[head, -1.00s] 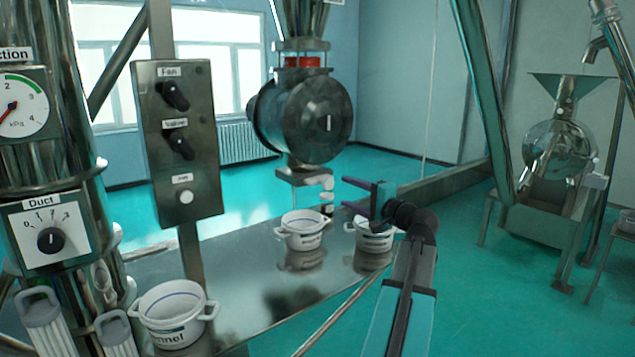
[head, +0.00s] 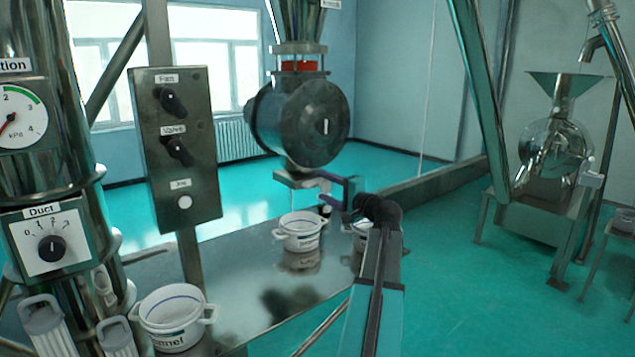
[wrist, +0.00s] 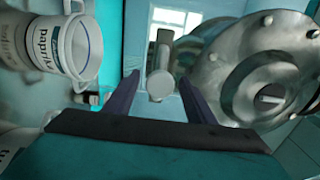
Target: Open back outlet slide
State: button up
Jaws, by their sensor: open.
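A round metal drum (head: 305,122) with a short outlet (head: 300,178) under it stands beyond the metal table. In the wrist view, a pale slide handle with a rounded end (wrist: 160,78) is between my two fingers, slightly ahead of their tips; contact does not show. My gripper (head: 330,190) is open, just right of the outlet, with its fingers pointing left; it also shows in the wrist view (wrist: 160,92). In the head view my fingers largely cover the handle. The drum's face (wrist: 265,75) fills the right of the wrist view.
A white pot (head: 298,233) stands on the metal table (head: 240,262) below my gripper, and another (head: 362,236) is partly behind my arm. A labelled paprika pot (wrist: 75,45) is left in the wrist view. A switch panel (head: 180,148) stands left.

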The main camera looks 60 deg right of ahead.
aim_at(318, 181)
jog(key=shift+p+x, duration=0.5)
jog(key=shift+x, duration=1.65)
jog(key=shift+c, duration=0.3)
grip_shut()
jog(key=shift+a, duration=0.15)
